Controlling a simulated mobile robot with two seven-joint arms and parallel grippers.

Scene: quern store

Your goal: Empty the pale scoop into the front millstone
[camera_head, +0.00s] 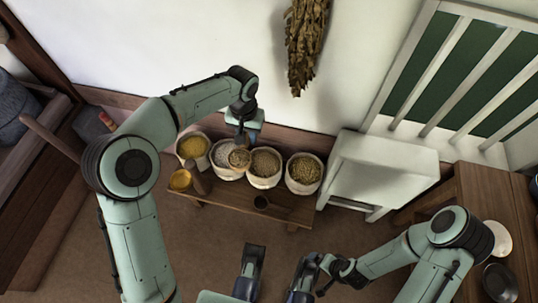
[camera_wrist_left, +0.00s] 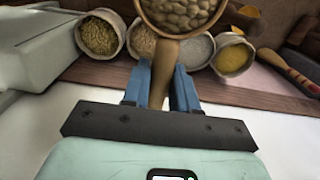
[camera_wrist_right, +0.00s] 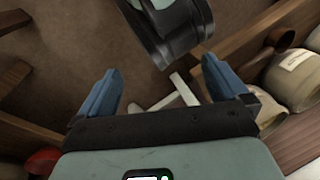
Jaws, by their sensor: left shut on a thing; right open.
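My left gripper (camera_head: 243,138) is shut on the handle of a light tan scoop (camera_head: 239,158). In the left wrist view, its fingers (camera_wrist_left: 160,80) hold the tan handle and the round bowl (camera_wrist_left: 180,30) lies just beyond them, filled with pale brown beans. The scoop is over the sacks on the low bench, and looks about level. A grey rounded stone (camera_head: 14,98), perhaps a millstone, shows partly in a wooden frame at the left edge; I cannot tell whether it is the front one. My right gripper (camera_wrist_right: 163,90) is open and empty.
Several open sacks stand on the bench (camera_head: 230,196): yellow grain (camera_head: 193,147), white grain (camera_head: 219,155) and brown grains (camera_head: 304,171). A yellow-filled scoop (camera_head: 180,180) and a dark cup (camera_head: 261,202) are at its front. A white chair (camera_head: 378,165) stands right. Brown floor lies in front.

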